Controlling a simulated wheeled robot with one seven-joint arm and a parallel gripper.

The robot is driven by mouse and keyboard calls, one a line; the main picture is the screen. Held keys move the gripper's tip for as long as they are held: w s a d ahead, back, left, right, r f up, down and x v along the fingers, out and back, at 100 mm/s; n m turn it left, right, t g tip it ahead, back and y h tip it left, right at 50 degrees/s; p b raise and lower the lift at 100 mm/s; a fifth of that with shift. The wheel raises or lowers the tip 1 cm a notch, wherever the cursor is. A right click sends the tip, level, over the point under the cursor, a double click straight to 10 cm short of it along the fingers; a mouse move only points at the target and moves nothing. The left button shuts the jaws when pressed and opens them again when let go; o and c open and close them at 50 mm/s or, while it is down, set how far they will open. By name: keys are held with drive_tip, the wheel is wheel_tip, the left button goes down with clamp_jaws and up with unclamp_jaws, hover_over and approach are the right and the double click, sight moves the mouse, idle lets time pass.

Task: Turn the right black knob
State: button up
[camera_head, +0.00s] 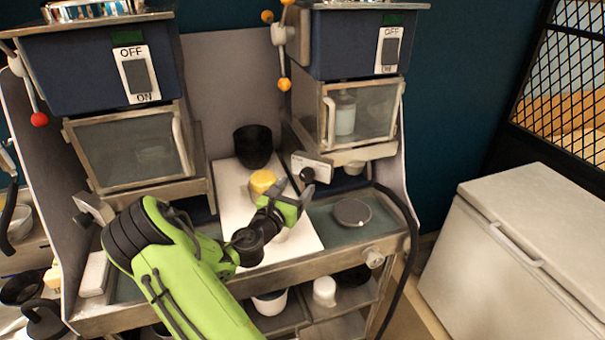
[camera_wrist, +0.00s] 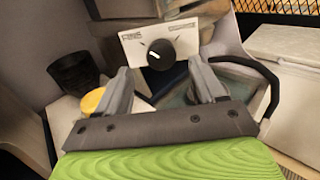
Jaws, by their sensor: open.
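The right black knob (camera_head: 307,174) sits on a white plate (camera_head: 312,165) under the right-hand machine's glass-fronted box. In the wrist view the knob (camera_wrist: 161,54) is round and black with a white pointer mark, on the labelled white plate (camera_wrist: 140,46). My gripper (camera_head: 292,188) is just in front of and below the knob. In the wrist view my gripper (camera_wrist: 166,78) is open, with one finger on each side below the knob and nothing between them. The fingers appear apart from the knob.
A black cup (camera_head: 253,146) and a yellow item (camera_head: 262,182) stand on a white board (camera_head: 235,205) left of my gripper. A round grey disc (camera_head: 352,212) lies on the counter to the right. A black hose (camera_head: 408,215) bends down nearby. A white chest (camera_head: 520,255) stands far right.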

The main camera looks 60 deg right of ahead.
sight(305, 177)
drive_tip(key=d+p, duration=0.1)
drive_tip(key=d, duration=0.4)
drive_tip(key=shift+d+r, duration=0.1)
drive_tip(key=shift+d, duration=0.2)
drive_tip(key=shift+a, duration=0.1)
drive_tip(key=c, duration=1)
